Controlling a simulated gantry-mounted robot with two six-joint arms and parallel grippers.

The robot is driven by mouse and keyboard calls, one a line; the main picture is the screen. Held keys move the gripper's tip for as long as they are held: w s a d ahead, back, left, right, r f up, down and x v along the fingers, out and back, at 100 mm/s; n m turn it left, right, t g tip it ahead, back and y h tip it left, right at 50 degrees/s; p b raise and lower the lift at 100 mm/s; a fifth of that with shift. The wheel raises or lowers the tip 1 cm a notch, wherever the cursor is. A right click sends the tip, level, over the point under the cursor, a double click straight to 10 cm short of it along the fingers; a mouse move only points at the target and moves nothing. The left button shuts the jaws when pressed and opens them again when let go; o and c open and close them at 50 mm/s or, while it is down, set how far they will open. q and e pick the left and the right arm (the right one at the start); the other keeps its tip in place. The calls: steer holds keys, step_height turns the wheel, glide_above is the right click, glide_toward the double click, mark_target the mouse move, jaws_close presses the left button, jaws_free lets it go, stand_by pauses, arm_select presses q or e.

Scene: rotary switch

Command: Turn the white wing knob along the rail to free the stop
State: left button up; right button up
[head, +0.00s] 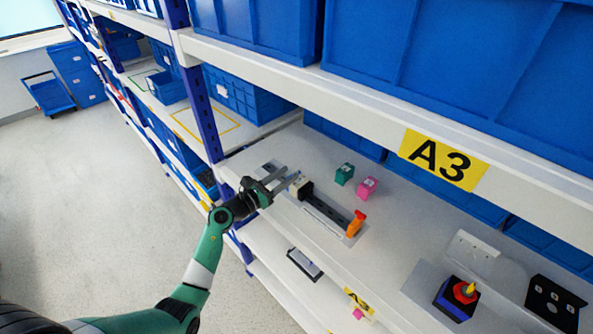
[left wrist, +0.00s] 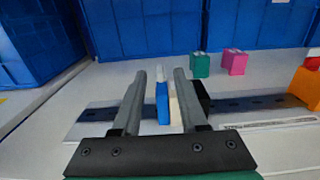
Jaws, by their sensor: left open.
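My left gripper (head: 286,179) is over the left end of the dark rail (head: 328,210). In the left wrist view my left gripper (left wrist: 160,74) is open, with its two fingers apart. A narrow piece with a white top and a blue lower part, seemingly the wing knob (left wrist: 162,103), shows between the fingers; I cannot tell whether either finger touches it. A cream piece (left wrist: 174,105) and a black block (left wrist: 203,97) stand just right of it. An orange piece with a red top (head: 355,224) stands at the rail's right end. My right gripper is not in view.
A green cube (head: 344,174) and a pink cube (head: 367,187) stand behind the rail. A blue-sided box with a red and yellow knob (head: 457,298) is farther right. A white shelf beam (head: 350,98) runs above, and a blue post (head: 203,115) stands left.

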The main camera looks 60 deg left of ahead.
mark_target(292, 171)
arm_select(q)
steer(key=b+x, duration=0.1)
steer(key=x, duration=0.3)
steer(key=shift+w+a, duration=0.1)
steer(key=shift+w, duration=0.25)
steer(key=shift+c, duration=0.3)
jaws_close()
